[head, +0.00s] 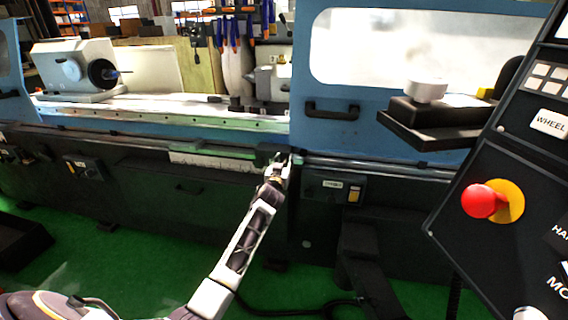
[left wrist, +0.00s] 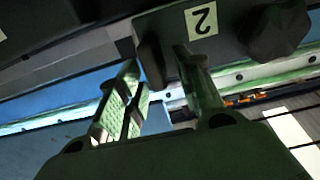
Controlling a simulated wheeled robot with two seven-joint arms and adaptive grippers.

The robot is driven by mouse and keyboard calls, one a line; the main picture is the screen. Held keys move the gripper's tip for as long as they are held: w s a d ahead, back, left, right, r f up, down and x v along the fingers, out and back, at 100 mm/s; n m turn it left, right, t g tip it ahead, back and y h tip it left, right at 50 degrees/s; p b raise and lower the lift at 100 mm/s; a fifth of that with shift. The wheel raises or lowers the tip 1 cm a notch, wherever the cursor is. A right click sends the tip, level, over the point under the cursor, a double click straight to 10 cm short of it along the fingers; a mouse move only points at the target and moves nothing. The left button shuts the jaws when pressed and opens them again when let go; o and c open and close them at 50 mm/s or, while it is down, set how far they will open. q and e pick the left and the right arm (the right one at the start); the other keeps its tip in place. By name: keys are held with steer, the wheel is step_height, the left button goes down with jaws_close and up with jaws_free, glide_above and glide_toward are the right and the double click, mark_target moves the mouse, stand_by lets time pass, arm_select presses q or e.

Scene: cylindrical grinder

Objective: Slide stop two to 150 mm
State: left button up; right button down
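Stop two is a dark block with a pale label "2" (left wrist: 203,20), seen close up at the top of the left wrist view. A dark knob sits on its right side and a rounded dark lug on its left. In the head view a dark block (head: 265,152) on the grinder's front rail appears to be this stop. My left gripper (head: 279,160) is right at it. In the left wrist view its two fingers (left wrist: 157,58) are apart, with the lug between their tips; firm contact is not clear. My right gripper is out of view.
A pale scale strip (head: 212,162) runs along the rail left of the stop. A control box (head: 333,188) sits below the rail to the right. A control panel with a red button (head: 480,201) fills the right side. The rail left of the stop looks clear.

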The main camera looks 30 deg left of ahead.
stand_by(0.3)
arm_select(q)
jaws_close()
steer(key=shift+a, duration=0.15)
stand_by(0.3)
